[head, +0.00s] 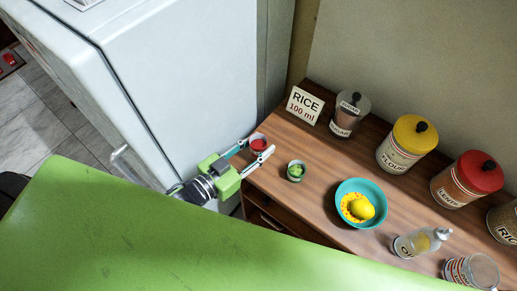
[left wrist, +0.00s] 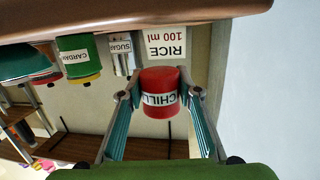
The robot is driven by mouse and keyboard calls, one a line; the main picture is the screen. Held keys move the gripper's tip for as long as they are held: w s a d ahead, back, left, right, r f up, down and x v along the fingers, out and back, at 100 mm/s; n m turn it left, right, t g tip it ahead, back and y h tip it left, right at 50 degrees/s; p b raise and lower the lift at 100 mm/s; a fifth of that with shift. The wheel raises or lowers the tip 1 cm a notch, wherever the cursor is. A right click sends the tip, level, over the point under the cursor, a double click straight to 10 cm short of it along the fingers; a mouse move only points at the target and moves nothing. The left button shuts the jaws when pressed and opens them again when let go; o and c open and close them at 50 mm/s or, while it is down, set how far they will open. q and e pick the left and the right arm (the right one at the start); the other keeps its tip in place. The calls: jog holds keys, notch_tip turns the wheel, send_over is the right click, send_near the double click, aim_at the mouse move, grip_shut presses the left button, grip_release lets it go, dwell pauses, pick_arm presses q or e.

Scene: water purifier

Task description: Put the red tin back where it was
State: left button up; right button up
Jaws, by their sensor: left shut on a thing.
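The red tin (head: 258,146) is small and round, with a white label reading CHILLI. It is between the fingers of my left gripper (head: 256,149), at the left end of the wooden counter (head: 325,203). In the left wrist view, which is upside down, the tin (left wrist: 160,92) sits between both fingertips of the left gripper (left wrist: 160,94). The gripper is shut on it. There the tin looks raised clear of the counter surface (left wrist: 150,10). My right gripper is not in view.
A green tin (head: 296,171) stands right of the red one. A RICE 100 ml card (head: 304,104) and a SUGAR jar (head: 349,113) are behind. A teal bowl (head: 372,190) with a lemon is further right. The fridge (head: 185,75) stands close on the left.

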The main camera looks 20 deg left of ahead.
aim_at(258, 152)
pick_arm(q)
jog(key=shift+w+f, duration=0.25)
jog(key=shift+f, duration=0.05)
jog(key=shift+w+a+f, duration=0.1)
jog(key=shift+w+f, duration=0.3)
jog(key=shift+f, duration=1.4)
jog(key=shift+s+f, duration=0.1)
jog(key=shift+f, duration=0.05)
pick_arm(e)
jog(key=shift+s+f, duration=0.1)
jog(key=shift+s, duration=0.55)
